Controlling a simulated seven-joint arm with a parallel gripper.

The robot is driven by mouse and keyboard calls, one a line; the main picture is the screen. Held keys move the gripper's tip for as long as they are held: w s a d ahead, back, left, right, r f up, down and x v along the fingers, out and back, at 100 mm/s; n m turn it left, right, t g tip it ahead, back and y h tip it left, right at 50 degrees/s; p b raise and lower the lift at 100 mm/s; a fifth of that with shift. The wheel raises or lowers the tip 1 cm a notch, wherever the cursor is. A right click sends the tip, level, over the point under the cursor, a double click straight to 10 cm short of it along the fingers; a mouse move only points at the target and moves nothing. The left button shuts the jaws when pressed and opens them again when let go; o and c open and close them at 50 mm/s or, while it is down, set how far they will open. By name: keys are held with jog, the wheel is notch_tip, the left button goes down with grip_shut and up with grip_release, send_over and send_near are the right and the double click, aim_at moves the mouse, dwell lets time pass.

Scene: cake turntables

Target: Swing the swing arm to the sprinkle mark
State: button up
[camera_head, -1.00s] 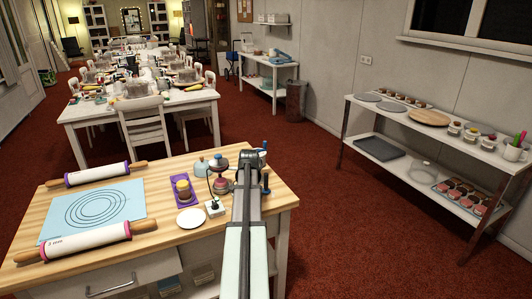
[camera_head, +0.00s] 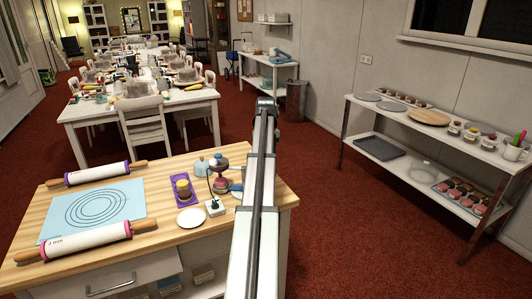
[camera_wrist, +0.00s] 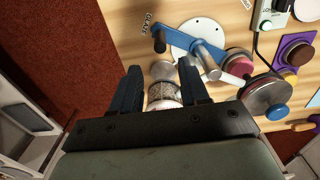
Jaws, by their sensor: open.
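The blue swing arm (camera_wrist: 183,46) lies over a white round plate (camera_wrist: 204,27) in the wrist view. A dark upright knob (camera_wrist: 159,42) stands at its upper left end, beside a printed GLAZE label (camera_wrist: 149,24). A grey metal cylinder (camera_wrist: 207,60) stands on the arm. My gripper (camera_wrist: 158,67) is open, its fingertips a little below the arm in the picture. A jar of speckled bits (camera_wrist: 163,93) shows between the fingers; I cannot tell whether they touch it. No sprinkle label is readable. In the head view my arm hides most of this, with a blue piece (camera_head: 236,188) visible.
A pink and grey turntable with a blue knob (camera_wrist: 277,112) stands right of the swing arm. A purple mat (camera_wrist: 296,52) and a white switch box (camera_wrist: 271,13) lie beyond. In the head view, a white plate (camera_head: 190,218) and rolling pins (camera_head: 87,240) occupy the wooden bench (camera_head: 160,257).

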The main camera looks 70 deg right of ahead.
notch_tip(320, 180, down, 8)
jog(key=shift+r, duration=0.25)
jog(key=shift+f, duration=0.15)
jog(key=shift+c, duration=0.3)
jog(key=c, duration=0.7)
jog(key=shift+c, duration=0.2)
jog(key=shift+a, duration=0.1)
